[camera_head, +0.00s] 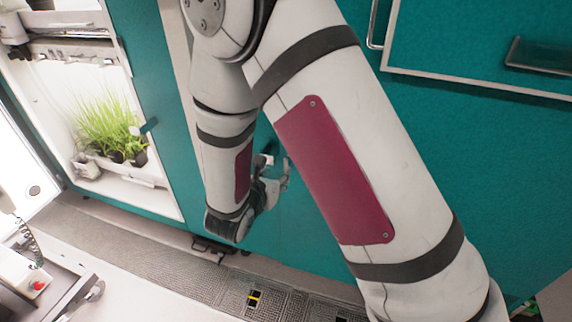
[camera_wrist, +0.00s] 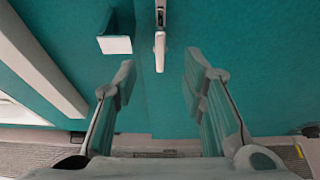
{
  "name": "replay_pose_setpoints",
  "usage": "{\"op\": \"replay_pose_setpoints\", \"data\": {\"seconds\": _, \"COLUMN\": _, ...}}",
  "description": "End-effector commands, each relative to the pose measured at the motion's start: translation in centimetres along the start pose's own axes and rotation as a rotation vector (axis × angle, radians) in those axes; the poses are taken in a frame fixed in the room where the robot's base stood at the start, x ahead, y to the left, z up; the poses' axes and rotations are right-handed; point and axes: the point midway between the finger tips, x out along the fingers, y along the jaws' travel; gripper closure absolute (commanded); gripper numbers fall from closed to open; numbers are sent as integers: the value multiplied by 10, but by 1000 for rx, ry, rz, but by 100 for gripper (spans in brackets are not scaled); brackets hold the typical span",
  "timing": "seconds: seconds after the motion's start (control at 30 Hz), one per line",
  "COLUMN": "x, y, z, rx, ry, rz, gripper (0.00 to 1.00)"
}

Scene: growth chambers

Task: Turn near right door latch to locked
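A door latch (camera_wrist: 160,45) shows at the top middle of the wrist view, a narrow pale lever hanging straight down from a metal mount on the teal door front. A thin vertical seam runs beside it. My gripper (camera_wrist: 158,75) is open, with one finger on each side of the latch's line. The latch's lower end lies between and slightly beyond the fingertips, and neither finger visibly touches it. In the head view my gripper (camera_head: 272,183) is by the teal front, partly hidden by my arm. The latch cannot be made out clearly there.
A white-faced block (camera_wrist: 115,44) juts out left of the latch, close to the left finger. An open lit chamber with green seedlings (camera_head: 108,120) is at the left. A cart with a red button (camera_head: 38,285) stands at lower left. Floor grating (camera_head: 190,278) runs below the doors.

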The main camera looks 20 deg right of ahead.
Motion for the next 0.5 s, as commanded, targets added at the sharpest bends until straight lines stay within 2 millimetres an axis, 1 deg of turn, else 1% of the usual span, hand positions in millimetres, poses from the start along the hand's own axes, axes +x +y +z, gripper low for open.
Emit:
{"op": "replay_pose_setpoints", "data": {"seconds": 0.03, "x": 12, "y": -1, "z": -1, "rx": 1, "ry": 0, "rz": -4, "gripper": 62}}
{"op": "replay_pose_setpoints", "data": {"seconds": 0.3, "x": 64, "y": -1, "z": -1, "rx": 2, "ry": 1, "rz": -5, "gripper": 62}}
{"op": "replay_pose_setpoints", "data": {"seconds": 0.4, "x": 80, "y": -2, "z": 0, "rx": 2, "ry": 0, "rz": -4, "gripper": 62}}
{"op": "replay_pose_setpoints", "data": {"seconds": 0.5, "x": 92, "y": -1, "z": 0, "rx": 1, "ry": 1, "rz": -2, "gripper": 62}}
